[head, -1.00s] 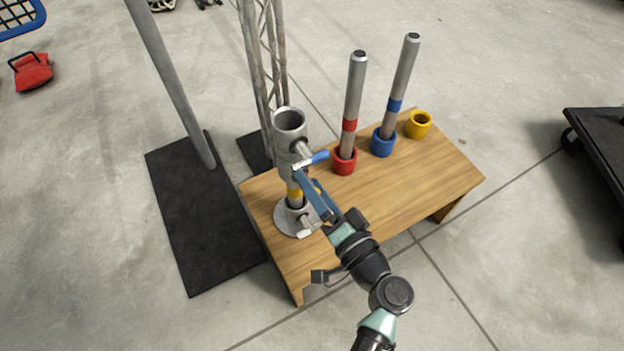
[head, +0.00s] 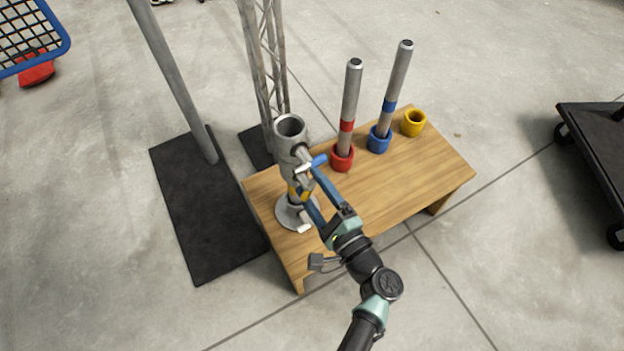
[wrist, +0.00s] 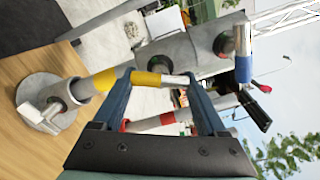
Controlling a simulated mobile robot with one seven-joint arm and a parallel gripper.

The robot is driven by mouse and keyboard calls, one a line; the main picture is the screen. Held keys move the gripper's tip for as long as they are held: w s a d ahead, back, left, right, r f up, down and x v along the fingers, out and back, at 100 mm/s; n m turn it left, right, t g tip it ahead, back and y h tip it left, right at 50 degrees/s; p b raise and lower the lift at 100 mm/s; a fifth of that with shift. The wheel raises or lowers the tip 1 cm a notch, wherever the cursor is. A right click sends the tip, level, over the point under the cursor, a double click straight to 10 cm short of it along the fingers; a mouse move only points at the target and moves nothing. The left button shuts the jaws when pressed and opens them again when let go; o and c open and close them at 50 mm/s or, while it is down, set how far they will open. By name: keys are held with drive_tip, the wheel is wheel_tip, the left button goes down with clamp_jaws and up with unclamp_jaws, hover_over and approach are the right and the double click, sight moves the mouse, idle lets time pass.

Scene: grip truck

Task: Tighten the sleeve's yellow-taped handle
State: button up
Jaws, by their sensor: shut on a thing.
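The grey metal sleeve (head: 288,160) stands around an upright post on a round base plate (head: 285,219). The yellow-taped handle (wrist: 146,78) is low on the sleeve, with a bare silver end. The blue-taped handle (head: 319,161) is higher up; it also shows in the wrist view (wrist: 243,68). The post carries its own yellow band (wrist: 104,80). My gripper (head: 309,184) reaches in from the lower right and is shut on the yellow-taped handle.
The base plate stands on a wooden table (head: 400,180). Red-banded (head: 350,100) and blue-banded (head: 397,80) tubes stand in matching cups, beside an empty yellow cup (head: 413,123). A pole on a black mat (head: 205,230) and a truss (head: 268,70) stand at the left. A dark cart (head: 600,130) is at right.

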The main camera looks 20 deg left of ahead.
drive_tip(key=m+p, duration=0.2)
drive_tip(key=m, duration=0.3)
drive_tip(key=shift+s+a+m+p, duration=0.1)
drive_tip(key=shift+s+m+p, duration=0.05)
drive_tip(key=shift+m+p, duration=0.2)
drive_tip(key=m+p, duration=0.2)
drive_tip(key=m, duration=0.2)
drive_tip(key=shift+f+m, duration=0.1)
drive_tip(key=shift+m, duration=0.25)
drive_tip(key=o, duration=1.3)
drive_tip(key=p+v, duration=0.2)
drive_tip(key=v, duration=1.1)
